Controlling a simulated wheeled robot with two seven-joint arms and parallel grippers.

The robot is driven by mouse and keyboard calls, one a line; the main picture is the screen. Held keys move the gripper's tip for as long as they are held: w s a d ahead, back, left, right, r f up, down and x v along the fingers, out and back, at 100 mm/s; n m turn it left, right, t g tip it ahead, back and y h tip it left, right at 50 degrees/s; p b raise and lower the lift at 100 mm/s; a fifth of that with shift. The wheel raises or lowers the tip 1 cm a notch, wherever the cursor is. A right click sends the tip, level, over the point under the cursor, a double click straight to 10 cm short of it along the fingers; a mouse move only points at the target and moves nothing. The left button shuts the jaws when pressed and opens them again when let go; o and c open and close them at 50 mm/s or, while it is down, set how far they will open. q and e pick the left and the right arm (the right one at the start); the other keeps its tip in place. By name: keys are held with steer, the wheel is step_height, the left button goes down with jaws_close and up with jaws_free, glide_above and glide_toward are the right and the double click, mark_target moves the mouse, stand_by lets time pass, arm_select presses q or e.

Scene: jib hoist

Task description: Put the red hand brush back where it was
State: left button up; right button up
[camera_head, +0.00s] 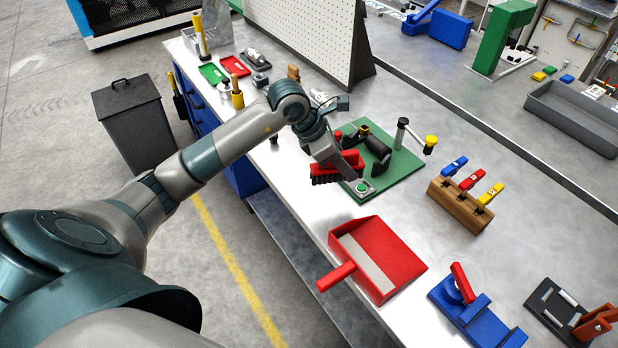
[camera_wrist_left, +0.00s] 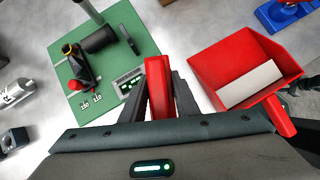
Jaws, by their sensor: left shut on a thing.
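The red hand brush with dark bristles (camera_head: 334,172) is held in my left gripper (camera_head: 343,168), over the bench's front edge beside the green board. In the left wrist view the red brush (camera_wrist_left: 158,88) stands between the two dark fingers of my left gripper (camera_wrist_left: 160,95), which are shut on it. The red dustpan (camera_head: 392,250) lies on the bench, nearer to me than the brush and apart from it. Its handle points to the bench's front edge. The dustpan (camera_wrist_left: 225,75) is right of the gripper in the left wrist view. My right gripper is not in view.
The green board (camera_head: 400,172) carries a small winch-like fixture and a green button. A wooden block (camera_head: 455,205) with several coloured-handled tools and a blue clamp fixture (camera_head: 475,318) stand to the right. A white pegboard (camera_head: 310,35) rises behind. Bare bench lies around the dustpan.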

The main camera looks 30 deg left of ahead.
arm_select(q)
steer(key=a+f+p, duration=0.1)
steer(key=a, duration=0.2)
steer(key=a+f+p, duration=0.1)
steer(key=a+f, duration=0.1)
steer(key=s+a+f+p, duration=0.1)
steer(key=a+f, duration=0.1)
steer(key=a, duration=0.1)
steer(key=shift+a, duration=0.35)
steer(key=shift+a+f+p, duration=0.25)
steer(key=shift+a+p, duration=0.05)
steer(key=shift+f+p, duration=0.35)
step_height(320, 180, down, 2)
steer(key=shift+p, duration=0.65)
steer(key=shift+f, duration=0.6)
